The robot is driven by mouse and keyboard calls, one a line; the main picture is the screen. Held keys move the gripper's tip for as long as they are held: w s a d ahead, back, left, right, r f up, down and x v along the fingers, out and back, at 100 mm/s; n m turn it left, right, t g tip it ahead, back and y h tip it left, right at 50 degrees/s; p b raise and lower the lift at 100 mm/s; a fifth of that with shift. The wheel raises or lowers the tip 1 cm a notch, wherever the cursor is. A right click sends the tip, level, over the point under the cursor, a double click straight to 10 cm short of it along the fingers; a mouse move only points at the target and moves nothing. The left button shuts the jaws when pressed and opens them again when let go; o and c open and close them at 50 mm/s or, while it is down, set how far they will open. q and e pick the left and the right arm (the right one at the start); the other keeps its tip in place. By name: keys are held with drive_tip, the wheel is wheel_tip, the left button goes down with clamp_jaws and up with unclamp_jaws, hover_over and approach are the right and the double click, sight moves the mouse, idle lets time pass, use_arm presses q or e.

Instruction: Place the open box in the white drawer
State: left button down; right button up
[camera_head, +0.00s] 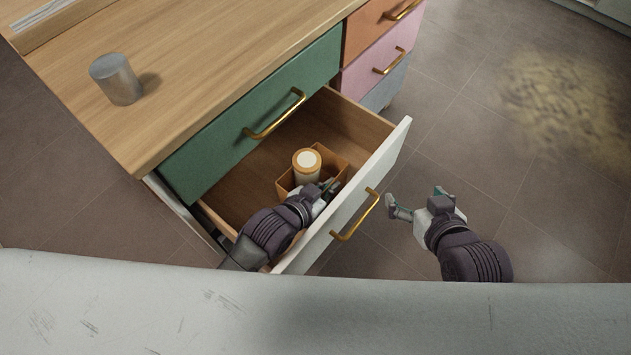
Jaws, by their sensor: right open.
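The open box (336,160) is a small brown carton inside the pulled-out white drawer (388,157), close behind its front panel. A tan jar with a pale lid (307,162) stands in the box. My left gripper (328,188) reaches over the drawer to the box's near right side. Its fingers overlap the box there, and I cannot tell whether they grip its wall. The gripper hides the box's near corner. My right gripper (414,198) is open and empty, outside the drawer to the right of its gold handle (356,215).
A grey metal cylinder (117,80) stands on the wooden desktop (200,50). A shut green drawer (255,110) is above the white one. Orange and pink drawers (380,58) are further back. The drawer floor left of the box is bare. Open tiled floor lies to the right.

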sight(316, 182)
use_arm(q)
drive_tip(key=shift+w+a+f, duration=0.1)
drive_tip(key=shift+w, duration=0.05)
drive_tip(key=w+a, duration=0.1)
drive_tip(key=w+a+b, duration=0.1)
drive_tip(key=a, duration=0.1)
drive_tip(key=shift+w, duration=0.1)
drive_tip(key=shift+f+b, duration=0.5)
use_arm(e)
drive_tip(key=w+a+r+t+y, duration=0.1)
drive_tip(key=w+a+r+t, duration=0.1)
drive_tip(key=w+r+t, duration=0.2)
wheel_tip(316, 182, up, 4)
drive_tip(key=shift+w+a+f+t+y, duration=0.1)
drive_tip(key=shift+w+a+t+y, duration=0.15)
drive_tip(key=shift+t, duration=0.55)
use_arm(q)
drive_tip(key=shift+f, duration=0.2)
drive_tip(key=c, duration=1.3)
unclamp_jaws()
use_arm(e)
drive_tip(key=shift+d, duration=0.1)
